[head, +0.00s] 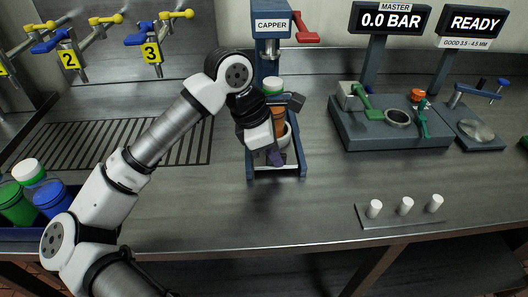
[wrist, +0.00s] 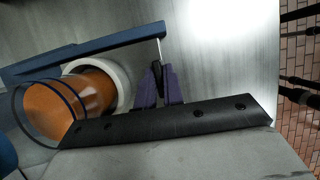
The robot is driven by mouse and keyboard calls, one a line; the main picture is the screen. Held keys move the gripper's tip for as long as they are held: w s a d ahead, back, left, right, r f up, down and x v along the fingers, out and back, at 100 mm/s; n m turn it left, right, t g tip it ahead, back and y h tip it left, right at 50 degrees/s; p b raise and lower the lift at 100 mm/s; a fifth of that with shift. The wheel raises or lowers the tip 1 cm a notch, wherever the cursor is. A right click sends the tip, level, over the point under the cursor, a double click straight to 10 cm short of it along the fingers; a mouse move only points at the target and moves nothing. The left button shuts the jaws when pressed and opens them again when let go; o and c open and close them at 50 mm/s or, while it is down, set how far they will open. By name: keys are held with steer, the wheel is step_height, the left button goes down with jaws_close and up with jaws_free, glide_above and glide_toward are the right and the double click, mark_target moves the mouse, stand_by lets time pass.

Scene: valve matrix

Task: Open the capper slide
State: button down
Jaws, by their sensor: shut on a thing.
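The blue capper (head: 271,25) stands at the back of the bench, with a red lever on its right. Below it is the capper slide, a dark blue frame (head: 303,168). A jar with orange contents (head: 278,114) stands within the frame, by a white ring; it also shows in the wrist view (wrist: 95,90). A white-and-green cap (head: 273,84) is above the jar. My gripper (head: 277,157) is low at the frame's front. In the wrist view its purple fingertips (wrist: 160,88) are closed around a small dark piece, seemingly the slide's handle, mostly hidden.
A dark fixture block (head: 390,135) with green clamps stands to the right. Several white pegs (head: 405,206) stand on a plate near the front edge. A bin with green and blue jars (head: 50,198) is at the left.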

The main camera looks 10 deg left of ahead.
steer(key=shift+s+d, duration=0.2)
steer(key=shift+s, duration=0.35)
steer(key=c, duration=1.5)
jaws_free()
steer(key=b+v, duration=0.1)
steer(key=v, duration=1.3)
steer(key=shift+b, duration=0.35)
steer(key=shift+s+f, duration=0.1)
